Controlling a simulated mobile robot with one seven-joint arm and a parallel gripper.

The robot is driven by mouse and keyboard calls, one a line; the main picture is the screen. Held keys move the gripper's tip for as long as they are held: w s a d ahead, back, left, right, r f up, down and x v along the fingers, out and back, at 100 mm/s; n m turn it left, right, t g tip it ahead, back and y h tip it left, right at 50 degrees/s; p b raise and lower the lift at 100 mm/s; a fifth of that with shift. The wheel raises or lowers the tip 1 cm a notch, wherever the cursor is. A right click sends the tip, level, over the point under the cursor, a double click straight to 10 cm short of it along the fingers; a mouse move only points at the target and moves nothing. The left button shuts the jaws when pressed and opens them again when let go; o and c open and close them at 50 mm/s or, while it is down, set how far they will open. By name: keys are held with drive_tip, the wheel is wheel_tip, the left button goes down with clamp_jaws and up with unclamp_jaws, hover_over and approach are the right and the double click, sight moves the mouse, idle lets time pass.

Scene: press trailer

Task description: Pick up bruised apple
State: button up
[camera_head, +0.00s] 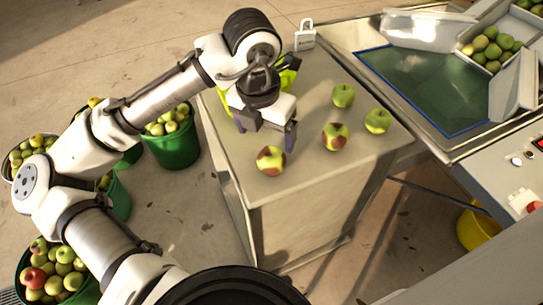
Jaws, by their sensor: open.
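Several apples stand on the grey table (300,215). Two have large reddish-brown patches that look like bruises: one (271,160) near the front left edge, and one (335,136) to its right. Two are plain green: one (343,95) further back and one (377,121) at the right. My gripper (265,139) points down over the table's left part, just behind and left of the front-left patched apple. Its fingers are apart and hold nothing that I can see. The exact height of the fingertips above the table cannot be told.
Green buckets of apples (178,150) stand on the floor at left. A metal tray with a green bed (425,90) and an apple bin (492,48) lies right. A control panel with a red button (533,207) is at lower right.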

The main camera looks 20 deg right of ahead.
sight(271, 154)
drive_tip(key=f, duration=0.3)
drive_tip(key=w+d+f, duration=0.1)
drive_tip(key=f, duration=0.3)
drive_tip(key=d+f, duration=0.1)
drive_tip(key=f, duration=0.3)
drive_tip(key=shift+w+f, duration=0.15)
drive_tip(key=shift+f, duration=0.1)
drive_tip(key=c, duration=1.2)
drive_tip(key=shift+r, duration=0.2)
wheel_tip(271, 154, up, 20)
drive_tip(key=shift+a+f+p, duration=0.1)
drive_tip(key=shift+p, duration=0.2)
